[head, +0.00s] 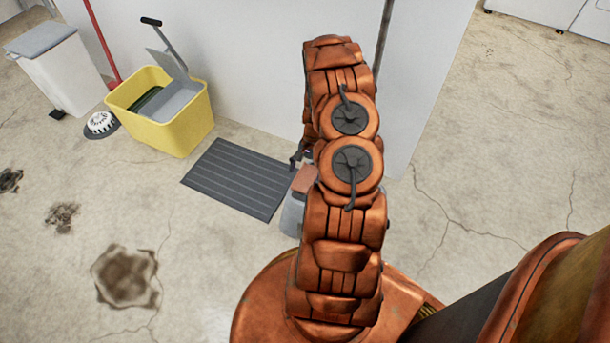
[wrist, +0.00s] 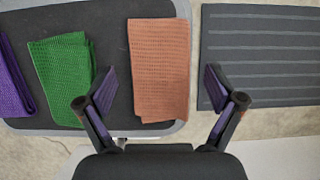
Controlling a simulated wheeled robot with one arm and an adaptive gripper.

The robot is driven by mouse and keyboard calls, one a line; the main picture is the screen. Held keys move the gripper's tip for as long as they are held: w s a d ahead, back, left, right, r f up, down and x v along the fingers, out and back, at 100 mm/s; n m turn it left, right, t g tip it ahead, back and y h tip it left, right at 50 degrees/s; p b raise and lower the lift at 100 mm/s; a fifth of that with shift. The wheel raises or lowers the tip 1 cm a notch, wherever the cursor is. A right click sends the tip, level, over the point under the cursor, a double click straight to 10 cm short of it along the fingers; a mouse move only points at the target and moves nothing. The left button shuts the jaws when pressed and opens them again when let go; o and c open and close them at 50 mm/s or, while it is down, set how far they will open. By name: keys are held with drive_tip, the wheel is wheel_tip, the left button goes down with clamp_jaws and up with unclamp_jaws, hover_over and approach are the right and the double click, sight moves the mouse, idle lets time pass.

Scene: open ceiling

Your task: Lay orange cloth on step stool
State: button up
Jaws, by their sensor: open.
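The orange cloth (wrist: 159,62) lies flat and folded on a dark surface with a grey rim (wrist: 111,52) in the wrist view. Its near edge lies close to that rim. I cannot tell whether this surface is the step stool. My gripper (wrist: 158,86) is open and empty, with its fingers spread on either side of the cloth's near end; the cloth is not held. In the head view part of the orange cloth (head: 305,179) shows beside my arm, which hides most of the surface under it.
A green cloth (wrist: 61,72) and a purple cloth (wrist: 12,85) lie left of the orange one. A dark ribbed mat (head: 238,180) lies on the floor. A yellow bucket (head: 163,118), a white bin (head: 58,72) and a wall stand behind. Cracked floor at left is mostly open.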

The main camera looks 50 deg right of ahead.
sight(310, 168)
drive_tip(key=p+v, duration=0.2)
drive_tip(key=v, duration=0.7)
drive_tip(key=s+a+r+n+g+h, duration=0.2)
drive_tip(key=a+r+n, duration=0.5)
drive_tip(key=a+r, duration=1.45)
drive_tip(key=s+a+r+n+h, duration=0.1)
drive_tip(key=s+a+r+n, duration=0.3)
drive_tip(key=s+a, duration=0.3)
drive_tip(key=s+a+r+n+h, duration=0.1)
drive_tip(key=s+a+r+n, duration=0.3)
drive_tip(key=s, duration=1)
drive_tip(key=a+r, duration=0.2)
drive_tip(key=a, duration=0.1)
drive_tip(key=shift+s+a+g, duration=0.15)
drive_tip(key=shift+a+g, duration=0.05)
drive_tip(key=shift+g, duration=0.1)
drive_tip(key=shift+r, duration=0.1)
wheel_tip(310, 168, up, 33)
drive_tip(key=w+t+p, duration=0.1)
drive_tip(key=t+p, duration=0.1)
drive_tip(key=p, duration=3)
drive_tip(key=shift+w+d+r, duration=0.15)
drive_tip(key=shift+w, duration=0.15)
